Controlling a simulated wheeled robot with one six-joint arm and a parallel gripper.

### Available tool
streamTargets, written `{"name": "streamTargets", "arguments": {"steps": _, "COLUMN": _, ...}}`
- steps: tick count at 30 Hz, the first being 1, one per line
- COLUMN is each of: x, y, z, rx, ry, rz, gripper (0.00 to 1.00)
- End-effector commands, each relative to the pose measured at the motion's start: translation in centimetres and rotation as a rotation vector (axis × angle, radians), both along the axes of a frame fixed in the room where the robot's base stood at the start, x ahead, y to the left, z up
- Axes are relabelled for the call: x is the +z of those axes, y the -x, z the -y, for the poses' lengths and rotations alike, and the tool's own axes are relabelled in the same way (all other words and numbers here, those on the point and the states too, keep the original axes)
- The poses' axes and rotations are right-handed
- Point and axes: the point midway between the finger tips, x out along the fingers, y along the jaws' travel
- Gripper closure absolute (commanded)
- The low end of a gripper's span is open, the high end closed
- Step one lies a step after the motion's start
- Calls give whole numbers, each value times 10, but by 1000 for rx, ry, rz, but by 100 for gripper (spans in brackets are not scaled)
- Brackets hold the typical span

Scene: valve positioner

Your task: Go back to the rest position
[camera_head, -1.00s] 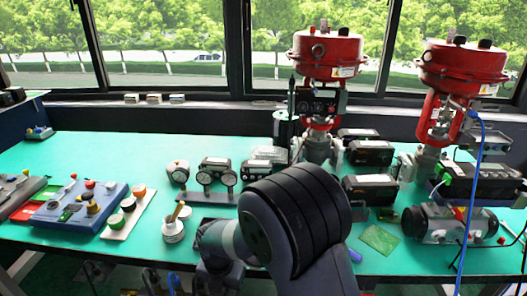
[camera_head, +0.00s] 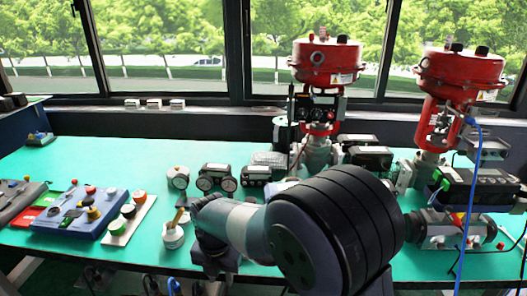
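My arm, with dark grey and black links, rises from the bottom of the head view and reaches left over the front of the bench (camera_head: 100,158). My gripper is not clearly visible; a dark wrist part shows at the arm's left end, near the white cup, but no fingertips can be made out. Two red valve actuators (camera_head: 326,63) and (camera_head: 462,70) stand upright at the back right. A positioner with gauges and a dark panel (camera_head: 318,112) sits on the left valve.
A blue control box (camera_head: 80,214) and a strip of round buttons (camera_head: 128,218) lie on the left. A white cup with brushes (camera_head: 172,236) stands close to my arm. Dial gauges (camera_head: 217,178) and black devices (camera_head: 368,157) fill the middle. A blue cable (camera_head: 473,200) hangs at right.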

Motion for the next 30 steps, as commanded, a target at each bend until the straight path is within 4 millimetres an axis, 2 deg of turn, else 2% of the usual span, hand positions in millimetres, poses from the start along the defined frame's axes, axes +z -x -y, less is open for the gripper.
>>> {"name": "streamTargets", "arguments": {"steps": 1, "x": -14, "y": 1, "z": 1, "rx": 0, "ry": 4, "rz": -5, "gripper": 69}}
{"name": "streamTargets", "arguments": {"steps": 13, "x": -95, "y": 1, "z": 0, "rx": 0, "ry": 3, "rz": -5, "gripper": 69}}
{"name": "streamTargets", "arguments": {"steps": 30, "x": -92, "y": -1, "z": -2, "rx": -452, "ry": -1, "rz": -1, "gripper": 69}}
